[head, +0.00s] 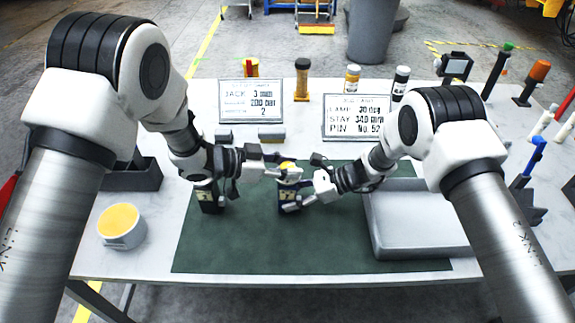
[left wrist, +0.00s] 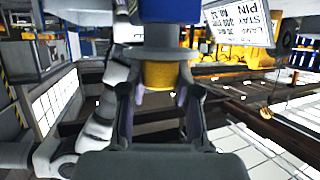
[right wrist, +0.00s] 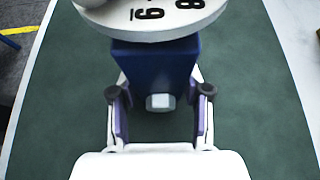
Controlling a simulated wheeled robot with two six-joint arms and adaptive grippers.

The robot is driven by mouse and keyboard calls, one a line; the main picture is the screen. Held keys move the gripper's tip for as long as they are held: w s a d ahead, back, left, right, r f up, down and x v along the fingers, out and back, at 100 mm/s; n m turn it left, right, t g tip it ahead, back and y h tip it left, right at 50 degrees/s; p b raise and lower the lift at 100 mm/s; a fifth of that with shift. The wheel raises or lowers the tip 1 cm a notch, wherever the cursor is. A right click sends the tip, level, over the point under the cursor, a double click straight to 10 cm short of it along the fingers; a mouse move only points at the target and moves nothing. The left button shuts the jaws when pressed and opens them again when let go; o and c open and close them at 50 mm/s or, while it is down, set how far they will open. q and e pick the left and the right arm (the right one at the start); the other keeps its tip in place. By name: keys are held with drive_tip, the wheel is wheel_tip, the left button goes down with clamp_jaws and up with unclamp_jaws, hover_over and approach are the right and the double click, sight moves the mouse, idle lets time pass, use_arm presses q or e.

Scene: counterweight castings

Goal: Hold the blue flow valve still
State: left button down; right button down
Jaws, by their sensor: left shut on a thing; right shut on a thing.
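The blue flow valve (head: 290,207) stands upright on the green mat, with a yellow part on top and a pale label on its front. My left gripper (head: 277,166) is shut on the yellow part (left wrist: 168,73), with the blue body (left wrist: 170,10) past it in the left wrist view. My right gripper (head: 304,192) is shut on the blue body from the right. In the right wrist view its fingers (right wrist: 158,108) flank the blue body (right wrist: 155,65). A white numbered dial (right wrist: 150,18) covers the upper part there. The fingers partly hide the valve in the head view.
A dark block with a pale label (head: 209,197) stands under my left arm. A grey tray (head: 425,250) lies right on the green mat (head: 250,250). A yellow-topped pot (head: 121,228) is at left. Two signs (head: 250,101) (head: 356,118) stand behind. The mat's front is clear.

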use_arm(q)
drive_tip(key=shift+n+t+y, duration=0.6)
drive_tip(key=shift+n+t, duration=0.6)
drive_tip(key=shift+t, duration=0.1)
drive_tip(key=c, duration=0.8)
unclamp_jaws()
drive_tip(key=shift+a, duration=0.1)
drive_tip(key=v, duration=1.2)
drive_tip(key=shift+s, duration=0.1)
